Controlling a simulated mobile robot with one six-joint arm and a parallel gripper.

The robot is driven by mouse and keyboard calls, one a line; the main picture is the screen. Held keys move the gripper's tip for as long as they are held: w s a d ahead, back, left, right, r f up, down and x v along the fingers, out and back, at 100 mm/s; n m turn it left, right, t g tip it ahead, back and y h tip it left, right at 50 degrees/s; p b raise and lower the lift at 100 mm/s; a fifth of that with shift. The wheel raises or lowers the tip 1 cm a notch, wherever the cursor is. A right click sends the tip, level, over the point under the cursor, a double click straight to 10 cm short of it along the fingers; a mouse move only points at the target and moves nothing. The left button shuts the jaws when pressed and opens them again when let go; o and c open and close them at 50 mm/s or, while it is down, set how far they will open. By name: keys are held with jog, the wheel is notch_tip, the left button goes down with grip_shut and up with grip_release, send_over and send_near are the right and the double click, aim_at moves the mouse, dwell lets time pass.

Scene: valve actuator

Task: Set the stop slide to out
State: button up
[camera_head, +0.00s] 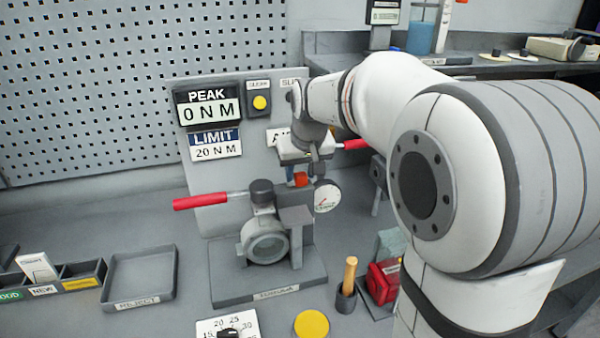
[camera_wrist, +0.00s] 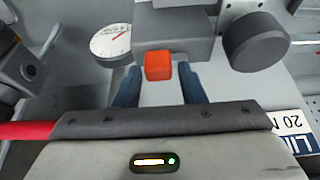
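An orange block (camera_wrist: 158,66), which looks like the stop slide's tab, sticks out from a grey housing (camera_wrist: 180,30) in the wrist view. It also shows small in the head view (camera_head: 301,179), below my gripper (camera_head: 303,170). In the wrist view my gripper (camera_wrist: 158,76) has its two blue-grey fingers on either side of the block, with a visible gap on each side. The gripper is open and holds nothing. The slide's travel marks are not readable, so I cannot tell its position.
A round dial gauge (camera_head: 326,196) hangs close to my gripper. A valve with a red-handled lever (camera_head: 210,201) stands below left. Another red handle (camera_head: 352,144) lies just right of my wrist. A panel shows PEAK 0 and LIMIT 20 (camera_head: 215,146). A reject tray (camera_head: 140,278) is at left.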

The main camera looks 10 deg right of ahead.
jog(key=v, duration=0.7)
jog(key=shift+s, duration=0.1)
jog(key=s+f+g, duration=0.1)
jog(key=s+f, duration=0.6)
jog(key=s, duration=0.4)
jog(key=s+d+f, duration=0.1)
jog(key=s+f, duration=0.6)
jog(key=s, duration=0.4)
jog(key=shift+s+f+m+g, duration=0.15)
jog(key=shift+s+m+g, duration=0.15)
jog(key=shift+m+g, duration=0.1)
